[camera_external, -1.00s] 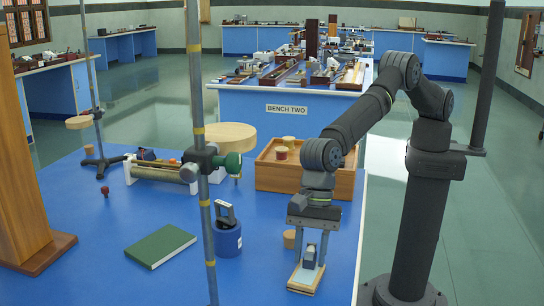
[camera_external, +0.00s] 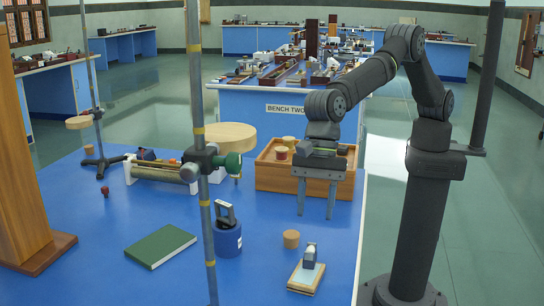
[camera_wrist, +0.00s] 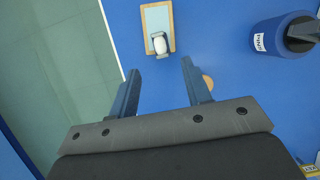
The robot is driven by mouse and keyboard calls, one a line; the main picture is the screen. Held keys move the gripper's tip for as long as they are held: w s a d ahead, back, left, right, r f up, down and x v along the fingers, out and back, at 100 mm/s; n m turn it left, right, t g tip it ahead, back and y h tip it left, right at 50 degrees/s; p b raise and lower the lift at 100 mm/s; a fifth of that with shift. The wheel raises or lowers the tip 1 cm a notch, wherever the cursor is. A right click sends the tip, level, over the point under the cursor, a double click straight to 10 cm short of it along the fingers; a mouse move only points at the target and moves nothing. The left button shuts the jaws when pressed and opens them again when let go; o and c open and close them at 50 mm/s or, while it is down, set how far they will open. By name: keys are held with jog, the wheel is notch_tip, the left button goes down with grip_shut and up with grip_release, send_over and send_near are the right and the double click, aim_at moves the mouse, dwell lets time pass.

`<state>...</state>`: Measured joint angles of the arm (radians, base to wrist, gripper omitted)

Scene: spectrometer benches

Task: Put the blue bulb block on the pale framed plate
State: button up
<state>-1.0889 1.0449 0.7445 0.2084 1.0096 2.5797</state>
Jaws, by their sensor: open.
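The pale framed plate (camera_external: 300,282) lies on the blue bench top near its front right; its wooden rim and pale centre also show in the wrist view (camera_wrist: 156,17). The small blue bulb block (camera_external: 310,262) with a white bulb on top stands upright on the plate, toward its far end. In the wrist view the block (camera_wrist: 161,46) is at the plate's near end. My gripper (camera_external: 316,214) is open and empty, raised above the bench behind the block. In the wrist view its fingertips (camera_wrist: 160,69) are apart and clear of the block.
A cork-coloured cylinder (camera_external: 291,239) stands just behind the plate. A blue canister with a handle (camera_external: 227,238) and a green book (camera_external: 160,246) are to the left. A wooden tray (camera_external: 270,178) stands behind. The bench edge is close on the right.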

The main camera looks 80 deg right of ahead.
aim_at(311, 247)
jog(key=shift+v, duration=1.05)
jog(key=x, duration=1.2)
jog(key=shift+r, duration=1.15)
